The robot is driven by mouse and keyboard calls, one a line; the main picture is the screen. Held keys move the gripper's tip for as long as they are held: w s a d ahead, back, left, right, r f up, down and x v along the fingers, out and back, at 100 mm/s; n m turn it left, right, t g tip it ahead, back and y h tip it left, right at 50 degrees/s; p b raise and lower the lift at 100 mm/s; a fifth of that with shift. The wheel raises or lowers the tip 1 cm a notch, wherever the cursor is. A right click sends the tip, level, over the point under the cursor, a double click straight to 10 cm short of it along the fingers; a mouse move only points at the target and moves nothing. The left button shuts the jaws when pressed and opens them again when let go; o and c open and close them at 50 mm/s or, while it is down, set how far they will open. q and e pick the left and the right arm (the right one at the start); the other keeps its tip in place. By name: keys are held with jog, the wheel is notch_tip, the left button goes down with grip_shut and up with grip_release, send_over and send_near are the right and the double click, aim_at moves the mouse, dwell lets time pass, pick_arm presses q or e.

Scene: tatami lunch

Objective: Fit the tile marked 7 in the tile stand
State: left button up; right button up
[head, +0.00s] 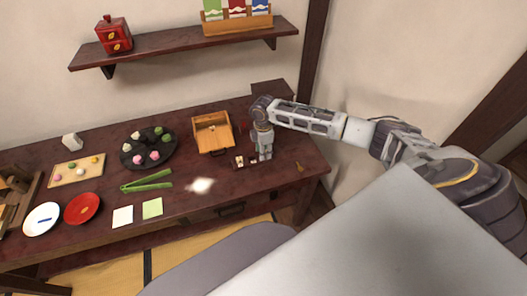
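My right gripper (264,156) points down over the right part of the dark wooden table, its fingertips close to the tabletop. Small pale tiles (240,161) lie just left of its fingers. The marks on them are too small to read, so I cannot tell which is the 7. I cannot make out the tile stand for certain; the gripper may hide part of it. Whether the fingers hold anything is too small to tell. My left gripper is not in view.
An open wooden box (201,136) stands behind and left of the gripper. A dark round tray (138,165) of sweets, green tongs (147,183), a red plate (82,208) and a white plate (41,224) are further left. A small brass-coloured item (299,167) lies at right.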

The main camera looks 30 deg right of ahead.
notch_tip(320, 180, up, 12)
jog(key=shift+f, duration=0.15)
dwell(0.5)
dwell(0.8)
